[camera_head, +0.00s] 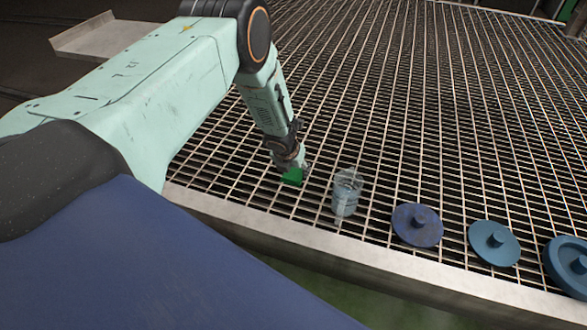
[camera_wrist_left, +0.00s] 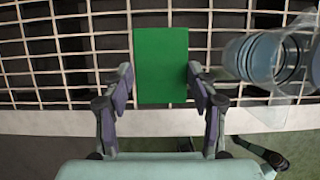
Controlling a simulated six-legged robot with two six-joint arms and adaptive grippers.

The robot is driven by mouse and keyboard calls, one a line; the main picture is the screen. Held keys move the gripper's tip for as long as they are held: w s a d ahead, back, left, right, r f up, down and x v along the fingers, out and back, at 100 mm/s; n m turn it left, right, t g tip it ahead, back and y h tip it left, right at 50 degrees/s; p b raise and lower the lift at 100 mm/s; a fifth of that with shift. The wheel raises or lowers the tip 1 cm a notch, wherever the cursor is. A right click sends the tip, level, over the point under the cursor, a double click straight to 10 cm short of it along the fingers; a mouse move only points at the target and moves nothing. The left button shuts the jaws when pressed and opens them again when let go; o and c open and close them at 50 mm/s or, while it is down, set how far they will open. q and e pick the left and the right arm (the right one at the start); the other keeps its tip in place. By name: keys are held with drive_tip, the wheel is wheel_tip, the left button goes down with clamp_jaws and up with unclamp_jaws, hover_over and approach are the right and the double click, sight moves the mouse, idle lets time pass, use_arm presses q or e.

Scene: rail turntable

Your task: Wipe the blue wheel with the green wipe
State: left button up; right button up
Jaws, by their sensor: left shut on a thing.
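My left gripper (camera_head: 290,166) is shut on the green wipe (camera_head: 292,176), low over the metal grating. In the left wrist view the wipe (camera_wrist_left: 161,60) is a flat green rectangle between the two fingers. Three bluish wheels with raised hubs lie in a row to the right, apart from the gripper: a violet-blue wheel (camera_head: 407,226), a teal-blue wheel (camera_head: 483,242) and a larger blue wheel (camera_head: 560,272), cut by the right edge. I cannot tell for sure which is the task's blue wheel. My right gripper is not in view.
A pale metal rim (camera_head: 330,243) edges the grating (camera_head: 420,110) in front. The grating behind is clear.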

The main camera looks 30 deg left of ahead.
use_arm(q)
drive_tip(key=shift+c, duration=1.4)
drive_tip(key=shift+n, duration=0.3)
